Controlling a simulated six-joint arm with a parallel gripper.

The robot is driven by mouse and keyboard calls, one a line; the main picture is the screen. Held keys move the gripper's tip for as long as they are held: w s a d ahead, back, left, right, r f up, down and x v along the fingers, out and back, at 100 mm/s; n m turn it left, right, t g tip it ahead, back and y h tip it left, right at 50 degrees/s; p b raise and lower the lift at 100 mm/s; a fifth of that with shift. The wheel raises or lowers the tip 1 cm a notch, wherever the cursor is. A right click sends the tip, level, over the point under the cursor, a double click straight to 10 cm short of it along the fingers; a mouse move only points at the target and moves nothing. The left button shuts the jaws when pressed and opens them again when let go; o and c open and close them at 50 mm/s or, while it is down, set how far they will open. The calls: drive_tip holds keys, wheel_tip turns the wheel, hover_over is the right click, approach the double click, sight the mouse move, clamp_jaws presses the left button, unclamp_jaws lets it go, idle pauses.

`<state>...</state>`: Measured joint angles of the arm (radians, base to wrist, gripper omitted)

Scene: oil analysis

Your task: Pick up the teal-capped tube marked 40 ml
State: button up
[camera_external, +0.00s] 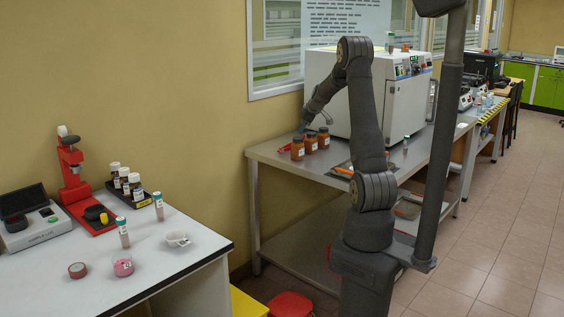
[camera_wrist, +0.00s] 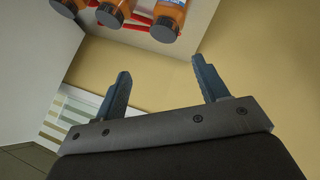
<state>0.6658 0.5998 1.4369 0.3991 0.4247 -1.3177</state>
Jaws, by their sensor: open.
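Two teal-capped tubes stand upright on the white table at the left of the external view, one nearer (camera_external: 123,234) and one farther right (camera_external: 159,208). Another teal-capped tube (camera_external: 390,43) stands on top of the white oven, and a small teal-capped one (camera_external: 405,145) shows on the metal bench. The volume marks are too small to read. My gripper (camera_wrist: 162,68) is open with nothing between its fingers. In the external view it is above the metal bench near the brown bottles, well away from the white table. No tube shows in the wrist view.
Orange-brown bottles (camera_external: 311,143) stand on the metal bench (camera_external: 262,151) below my gripper; they also show in the wrist view (camera_wrist: 171,14). The white oven (camera_external: 338,82) is beside the arm. On the white table are a black bottle rack (camera_external: 135,196), a red device (camera_external: 71,172) and a white dish (camera_external: 177,239).

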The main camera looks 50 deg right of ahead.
drive_tip(key=shift+c, duration=1.2)
drive_tip(key=w+a+r+n+y, duration=0.1)
drive_tip(key=w+a, duration=0.3)
drive_tip(key=a, duration=0.6)
drive_tip(key=w+a+r+y, duration=0.15)
drive_tip(key=w+a, duration=0.25)
drive_tip(key=a, duration=0.6)
drive_tip(key=n+g+y, duration=0.2)
drive_tip(key=g+y, duration=0.2)
approach(160, 197)
drive_tip(key=shift+h, duration=0.25)
drive_tip(key=shift+w+x, duration=0.15)
drive_tip(key=shift+x, duration=3.05)
drive_tip(key=shift+w+x, duration=0.15)
drive_tip(key=shift+x, duration=3.05)
drive_tip(key=shift+r, duration=0.1)
